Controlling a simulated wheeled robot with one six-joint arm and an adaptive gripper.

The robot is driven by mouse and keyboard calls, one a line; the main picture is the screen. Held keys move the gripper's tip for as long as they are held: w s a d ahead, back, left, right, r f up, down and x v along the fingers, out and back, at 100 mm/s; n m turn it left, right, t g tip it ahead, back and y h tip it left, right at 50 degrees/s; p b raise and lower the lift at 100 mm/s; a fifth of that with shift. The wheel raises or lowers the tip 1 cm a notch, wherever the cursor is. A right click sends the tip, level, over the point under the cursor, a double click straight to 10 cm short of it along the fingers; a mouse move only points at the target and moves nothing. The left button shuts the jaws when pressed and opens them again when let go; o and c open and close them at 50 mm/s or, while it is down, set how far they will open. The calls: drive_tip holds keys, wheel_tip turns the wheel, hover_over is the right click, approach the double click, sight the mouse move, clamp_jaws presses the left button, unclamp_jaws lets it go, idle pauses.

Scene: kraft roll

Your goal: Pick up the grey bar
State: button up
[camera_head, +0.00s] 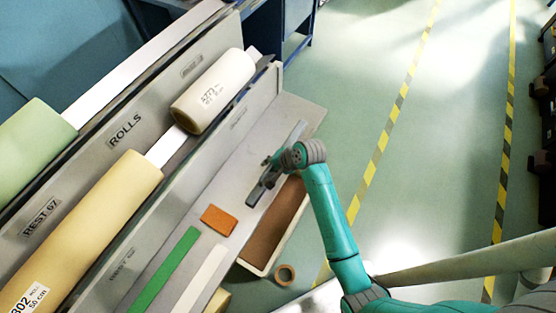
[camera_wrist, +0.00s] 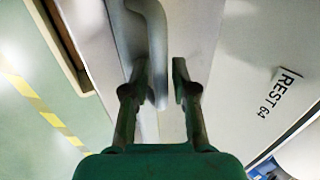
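The grey bar (camera_head: 297,131) lies on the pale grey shelf, slanting from upper right to lower left in the head view. Its middle is hidden by my gripper. My gripper (camera_head: 266,176) is over the bar and points down at the shelf. In the wrist view a smooth grey length, which looks like the bar (camera_wrist: 157,45), runs down from the top, bent at its far end. The open fingers of my gripper (camera_wrist: 160,82) stand on either side of it, the left finger closer. I cannot tell whether either finger touches it.
An orange block (camera_head: 218,220), a green strip (camera_head: 165,270) and a white strip (camera_head: 202,280) lie nearer on the shelf. A brown-floored tray (camera_head: 246,266) stands beside my arm. Large rolls, one white (camera_head: 214,91), rest at left. A tape ring (camera_head: 285,275) is below the tray.

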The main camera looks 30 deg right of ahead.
clamp_jaws()
